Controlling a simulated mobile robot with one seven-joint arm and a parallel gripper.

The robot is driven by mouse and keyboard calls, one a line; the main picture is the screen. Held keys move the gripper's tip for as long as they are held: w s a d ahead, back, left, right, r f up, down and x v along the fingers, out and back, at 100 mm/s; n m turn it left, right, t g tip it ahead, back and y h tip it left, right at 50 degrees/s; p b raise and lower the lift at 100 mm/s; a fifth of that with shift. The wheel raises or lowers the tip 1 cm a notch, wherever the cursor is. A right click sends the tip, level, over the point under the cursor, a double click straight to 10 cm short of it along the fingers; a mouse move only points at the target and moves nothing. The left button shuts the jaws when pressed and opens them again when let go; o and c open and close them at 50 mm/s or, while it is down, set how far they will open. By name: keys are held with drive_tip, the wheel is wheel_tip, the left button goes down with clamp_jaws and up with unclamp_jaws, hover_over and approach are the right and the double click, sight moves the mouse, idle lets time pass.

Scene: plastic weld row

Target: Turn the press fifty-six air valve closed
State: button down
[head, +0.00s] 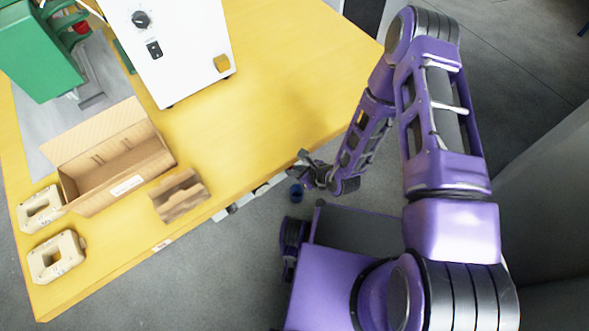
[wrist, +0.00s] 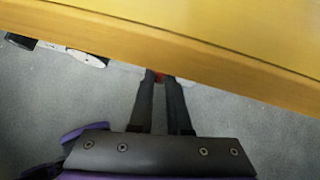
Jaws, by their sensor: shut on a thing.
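My gripper (head: 303,168) is at the front edge of the yellow table, low beside it. In the wrist view its two dark fingers (wrist: 161,84) reach under the table edge and close on a small red part (wrist: 158,76), which looks like a valve handle. Only a little of the red part shows between the fingertips; the valve body and the handle's angle are hidden under the edge. No label for press fifty-six can be read. A small blue round thing (head: 297,192) sits just below my gripper in the head view; I cannot tell what it is.
The yellow table (head: 290,70) bears a white machine (head: 180,45) with a knob, a green press (head: 40,50), an open cardboard box (head: 115,165), a smaller brown holder (head: 180,196) and two cream frames (head: 57,256). Pale fittings (wrist: 85,57) show below the edge at left.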

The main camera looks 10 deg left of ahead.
drive_tip(key=c, duration=0.9)
unclamp_jaws()
drive_tip(key=shift+w+a+r, duration=0.15)
drive_tip(key=shift+a, duration=0.05)
drive_tip(key=shift+o, duration=0.2)
drive_tip(key=shift+d, duration=0.1)
drive_tip(key=v, duration=1.2)
